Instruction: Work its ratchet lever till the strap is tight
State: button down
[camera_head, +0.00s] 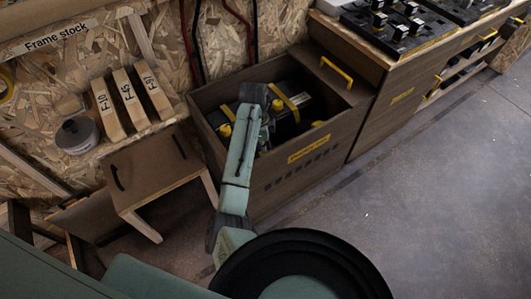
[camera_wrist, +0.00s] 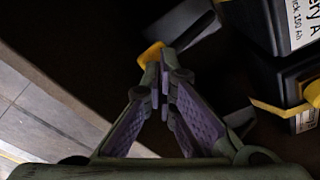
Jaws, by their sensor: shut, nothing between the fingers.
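A dark battery (camera_wrist: 290,60) with a white label stands in the wooden box (camera_head: 205,105). A yellow strap (camera_head: 285,104) crosses a battery in the head view; a yellow band (camera_wrist: 280,108) also shows at the battery's side in the wrist view. My gripper (camera_wrist: 165,78) is shut and empty, pointing down into the box. Just beyond its fingertips is a yellow-tipped piece (camera_wrist: 150,54) beside a grey bar (camera_wrist: 185,24), possibly the ratchet lever; I cannot tell whether the fingers touch it. In the head view my arm hides part of the box's inside.
The box walls surround my gripper closely. A yellow handle (camera_head: 336,72) is on the wooden top at the box's right. A bench (camera_head: 400,62) with black trays stands further right. A brown stool-like stand (camera_head: 150,170) is at the left. The floor (camera_head: 430,170) at right is clear.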

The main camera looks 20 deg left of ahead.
jog(key=shift+f+b, duration=1.2)
jog(key=shift+f, duration=1)
jog(key=shift+s+a+r+p, duration=0.2)
jog(key=shift+a+r+p, duration=0.15)
jog(key=shift+a, duration=0.3)
jog(key=shift+s+a+r+p, duration=0.2)
jog(key=shift+a+p, duration=0.15)
jog(key=shift+a, duration=0.45)
notch_tip(320, 180, up, 12)
jog(key=a, duration=0.1)
jog(key=shift+s, duration=0.25)
jog(key=shift+a, duration=0.1)
